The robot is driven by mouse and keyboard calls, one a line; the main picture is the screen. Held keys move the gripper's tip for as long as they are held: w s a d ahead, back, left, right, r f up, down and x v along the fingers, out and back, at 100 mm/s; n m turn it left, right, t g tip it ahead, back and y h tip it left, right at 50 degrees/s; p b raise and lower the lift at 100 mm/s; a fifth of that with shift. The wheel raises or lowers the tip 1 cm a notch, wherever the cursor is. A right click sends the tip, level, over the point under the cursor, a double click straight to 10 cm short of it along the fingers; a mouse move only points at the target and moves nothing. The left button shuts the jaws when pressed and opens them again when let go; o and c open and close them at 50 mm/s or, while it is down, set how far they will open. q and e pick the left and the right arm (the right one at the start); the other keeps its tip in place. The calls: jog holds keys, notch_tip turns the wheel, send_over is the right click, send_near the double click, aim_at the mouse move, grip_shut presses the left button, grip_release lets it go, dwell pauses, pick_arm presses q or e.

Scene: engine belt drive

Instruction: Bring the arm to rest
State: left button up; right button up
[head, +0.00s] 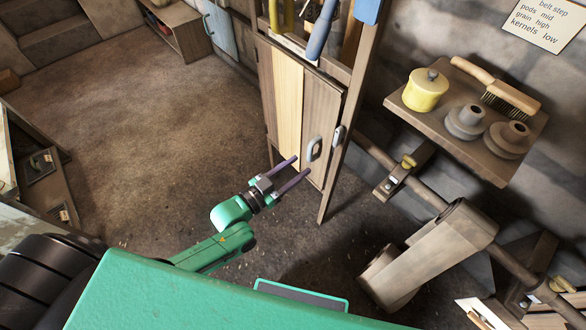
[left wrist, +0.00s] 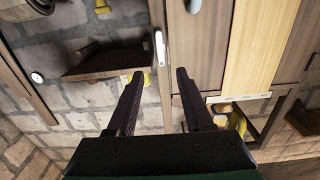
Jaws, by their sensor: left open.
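My left arm is green and comes in from the lower left of the head view. Its gripper (head: 293,168) is open, with two dark fingers spread apart and nothing between them. It is in front of a wooden cabinet (head: 285,95) with grey door handles. In the left wrist view the open fingers (left wrist: 158,76) point toward the cabinet doors (left wrist: 205,50), with a pale handle (left wrist: 160,48) seen beyond the gap. I cannot tell how far the fingertips are from the doors. My right gripper does not show in either view.
A wall shelf (head: 400,101) at right holds a yellow pot (head: 425,90), a brush (head: 510,97) and two grey stepped pieces. Open floor (head: 130,130) lies left of the cabinet.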

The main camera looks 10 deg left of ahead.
pick_arm(q)
jog(key=shift+s+a, duration=0.25)
jog(key=shift+s, duration=0.1)
